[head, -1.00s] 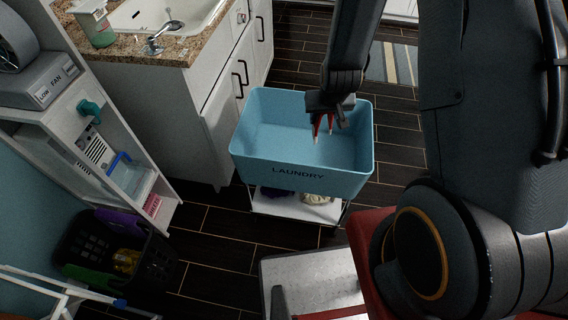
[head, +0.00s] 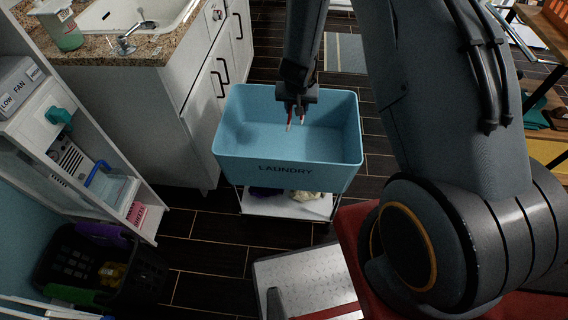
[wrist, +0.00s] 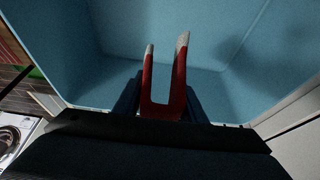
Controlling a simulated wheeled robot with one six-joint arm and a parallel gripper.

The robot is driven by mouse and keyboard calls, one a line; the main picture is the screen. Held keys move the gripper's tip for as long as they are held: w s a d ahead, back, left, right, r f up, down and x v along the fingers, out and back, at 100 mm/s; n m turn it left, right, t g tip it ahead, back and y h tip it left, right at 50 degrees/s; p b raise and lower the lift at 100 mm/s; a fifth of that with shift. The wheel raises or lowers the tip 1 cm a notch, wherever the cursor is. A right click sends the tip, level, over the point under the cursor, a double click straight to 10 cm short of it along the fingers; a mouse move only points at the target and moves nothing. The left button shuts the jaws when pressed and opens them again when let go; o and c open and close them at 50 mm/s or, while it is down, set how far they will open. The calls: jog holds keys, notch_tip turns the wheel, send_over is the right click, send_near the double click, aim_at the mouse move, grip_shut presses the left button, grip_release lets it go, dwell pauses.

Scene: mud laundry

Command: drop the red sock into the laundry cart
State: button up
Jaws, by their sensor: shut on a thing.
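The laundry cart (head: 250,150) is a light blue open tub marked LAUNDRY on a white wheeled frame, in the middle of the head view. My gripper (head: 297,104) is over the tub, pointing down, around the middle of its opening. It is shut on the red sock (head: 290,121), whose pale ends hang below the jaws. In the wrist view the sock (wrist: 162,112) forms a U with grey tips between the dark fingers of my gripper (wrist: 160,100). The tub's blue walls (wrist: 120,20) surround it there. No contact between sock and tub shows.
A white cabinet with a sink (head: 140,20) stands left behind the cart. A white shelf (head: 95,170) and a dark basket (head: 70,265) are at the left. The cart's lower shelf (head: 285,206) holds some cloths. Dark floor is clear between basket and cart.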

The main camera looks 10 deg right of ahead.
jog(key=shift+f+b, duration=2.2)
jog(key=shift+b, duration=0.5)
jog(key=o, duration=1.1)
jog(key=shift+r, duration=0.1)
jog(key=shift+p+v, duration=0.8)
jog(key=shift+v, duration=3.05)
